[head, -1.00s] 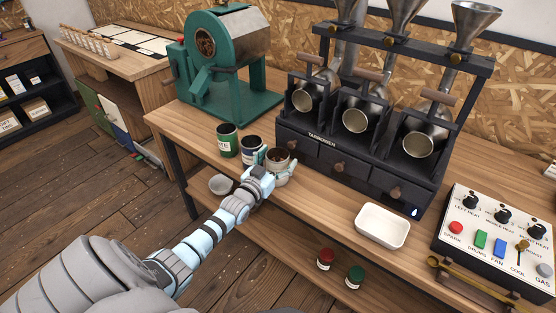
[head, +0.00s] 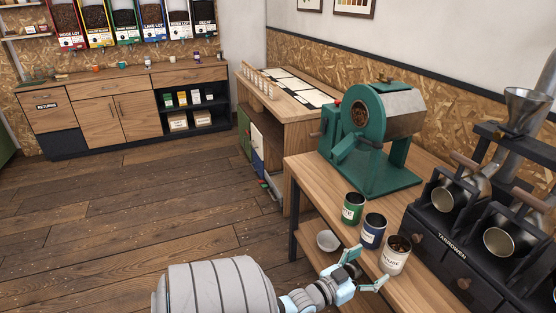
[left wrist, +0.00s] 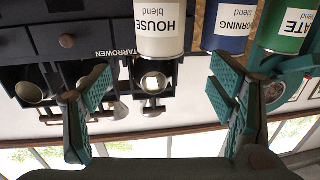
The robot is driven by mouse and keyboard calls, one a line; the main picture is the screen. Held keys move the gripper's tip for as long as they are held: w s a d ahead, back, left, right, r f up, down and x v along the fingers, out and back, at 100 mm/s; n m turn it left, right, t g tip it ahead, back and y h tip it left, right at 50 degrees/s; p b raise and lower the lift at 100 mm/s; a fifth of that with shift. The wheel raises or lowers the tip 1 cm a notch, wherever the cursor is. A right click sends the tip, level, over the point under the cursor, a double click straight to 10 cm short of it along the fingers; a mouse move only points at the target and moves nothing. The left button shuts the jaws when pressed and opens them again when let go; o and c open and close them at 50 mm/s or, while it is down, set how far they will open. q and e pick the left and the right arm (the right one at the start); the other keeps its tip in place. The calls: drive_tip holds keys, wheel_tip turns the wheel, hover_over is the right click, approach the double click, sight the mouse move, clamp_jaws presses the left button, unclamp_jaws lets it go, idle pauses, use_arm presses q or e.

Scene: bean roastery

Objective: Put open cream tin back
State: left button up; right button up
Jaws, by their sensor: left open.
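The open cream tin (head: 395,257), with beans showing at its top, stands upright on the wooden bench beside the blue tin (head: 373,231) and the green tin (head: 353,208). My left gripper (head: 366,272) is open just to the left of the cream tin, its fingers spread and empty. In the upside-down left wrist view the cream tin (left wrist: 160,28) reads "HOUSE blend" and stands ahead of my open fingers (left wrist: 160,90), apart from them. The blue tin (left wrist: 229,25) and green tin (left wrist: 285,28) are beside it. My right gripper is not in view.
The green roaster (head: 370,140) stands behind the tins, and the dark sample roaster (head: 455,235) is to their right. A white bowl (head: 327,241) sits on the lower shelf. A far cabinet (head: 120,108) has a "RETURNS" label. Open floor lies between it and the bench.

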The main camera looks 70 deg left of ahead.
use_arm(q)
drive_tip(key=s+d+f+g, duration=0.1)
drive_tip(key=s+f+g, duration=0.25)
drive_tip(key=f, duration=0.55)
drive_tip(key=s+d+f+g, duration=0.2)
drive_tip(key=s+f, duration=0.3)
drive_tip(key=f, duration=0.3)
drive_tip(key=s+d+f+g, duration=0.3)
drive_tip(key=s+f, duration=0.3)
drive_tip(key=s, duration=0.4)
drive_tip(key=s+d+f+m+g+h, duration=0.1)
drive_tip(key=s+d+f+g, duration=0.3)
drive_tip(key=s, duration=0.6)
drive_tip(key=s+d+f+m+g+h, duration=0.1)
drive_tip(key=s+d+f+g, duration=0.2)
drive_tip(key=s+f, duration=0.5)
drive_tip(key=shift+s+d+f+g, duration=0.35)
drive_tip(key=shift+s+g, duration=0.2)
drive_tip(key=shift+s, duration=0.45)
